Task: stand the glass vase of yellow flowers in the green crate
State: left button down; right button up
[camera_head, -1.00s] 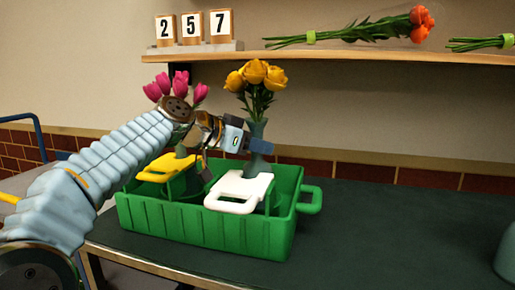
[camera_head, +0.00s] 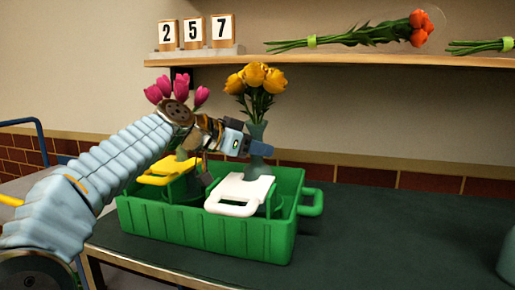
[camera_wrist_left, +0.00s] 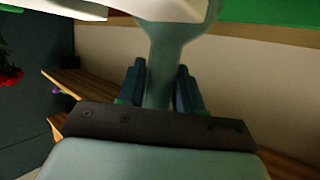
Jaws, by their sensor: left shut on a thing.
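The glass vase (camera_head: 257,131) of yellow flowers (camera_head: 257,79) stands about upright over the right part of the green crate (camera_head: 275,236). My left gripper (camera_head: 256,147) is shut on the vase's narrow part, below its flared rim. In the left wrist view, the greenish vase (camera_wrist_left: 176,45) passes between the two dark fingers of the left gripper (camera_wrist_left: 160,72). The vase's lower end is hidden behind a white handled piece (camera_head: 238,190), so I cannot tell whether it rests on the crate floor. My right gripper is not in view.
Pink flowers (camera_head: 201,96) in another vase stand at the crate's left, behind a yellow handled piece (camera_head: 160,176). A wooden shelf (camera_head: 350,58) with number blocks (camera_head: 194,31) and an orange bouquet (camera_head: 417,27) is above.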

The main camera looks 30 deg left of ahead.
aim_at(252, 158)
pick_arm(q)
jog(key=shift+w+f+g, duration=0.15)
jog(key=shift+f+g, duration=0.15)
jog(key=shift+f, duration=1.2)
jog(key=c, duration=0.7)
grip_release()
jog(key=shift+o, duration=0.2)
jog(key=shift+f, duration=0.15)
jog(key=r+v, duration=0.2)
jog(key=v, duration=1.3)
jog(key=shift+w+d+b, duration=0.2)
jog(key=shift+b, duration=0.1)
